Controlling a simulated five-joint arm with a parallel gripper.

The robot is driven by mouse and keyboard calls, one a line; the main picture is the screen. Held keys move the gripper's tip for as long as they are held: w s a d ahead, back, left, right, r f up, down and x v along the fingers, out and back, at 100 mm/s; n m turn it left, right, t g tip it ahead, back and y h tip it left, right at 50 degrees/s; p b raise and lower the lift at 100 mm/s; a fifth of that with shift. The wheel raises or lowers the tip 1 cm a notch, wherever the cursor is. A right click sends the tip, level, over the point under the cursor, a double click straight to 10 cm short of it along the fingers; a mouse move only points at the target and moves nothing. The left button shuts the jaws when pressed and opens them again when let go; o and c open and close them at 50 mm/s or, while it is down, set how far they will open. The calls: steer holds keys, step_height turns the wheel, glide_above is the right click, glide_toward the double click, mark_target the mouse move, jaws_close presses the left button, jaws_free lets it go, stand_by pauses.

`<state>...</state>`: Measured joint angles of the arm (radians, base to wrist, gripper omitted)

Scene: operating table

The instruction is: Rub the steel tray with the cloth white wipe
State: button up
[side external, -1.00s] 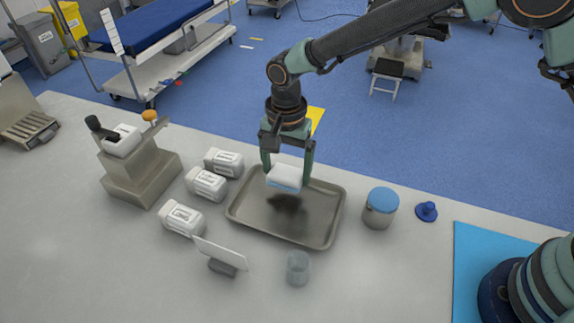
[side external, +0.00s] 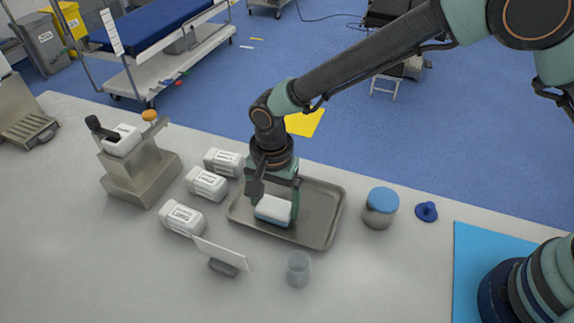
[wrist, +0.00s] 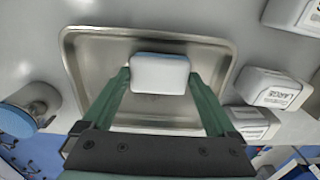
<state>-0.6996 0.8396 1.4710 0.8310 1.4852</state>
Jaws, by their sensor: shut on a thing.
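The steel tray (side external: 318,222) lies on the table, and it also shows in the wrist view (wrist: 85,50). My gripper (side external: 273,205) is shut on the white wipe (side external: 272,209), a white block with a light blue underside. The wipe is low over the left front part of the tray; I cannot tell for sure whether it touches the tray floor. In the wrist view the wipe (wrist: 160,73) sits between the two green fingers of my gripper (wrist: 160,80).
A blue-lidded jar (side external: 380,208) and a blue knob-shaped piece (side external: 426,211) are to the right. A clear cup (side external: 299,268) and a white card on a stand (side external: 220,254) are in front.

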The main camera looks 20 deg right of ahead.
mark_target(287, 213)
steer(key=shift+s+a, duration=0.25)
steer(key=shift+s, duration=0.15)
steer(key=shift+s+d, duration=0.45)
steer(key=shift+d, duration=0.2)
steer(key=shift+w+d, duration=2.45)
steer(key=shift+w, duration=0.1)
steer(key=shift+s+d, duration=0.5)
steer(key=shift+s, duration=0.05)
steer(key=shift+s+a, duration=2.4)
steer(key=shift+a, duration=0.05)
steer(key=shift+s+a+r, duration=0.1)
steer(key=shift+r, duration=3.95)
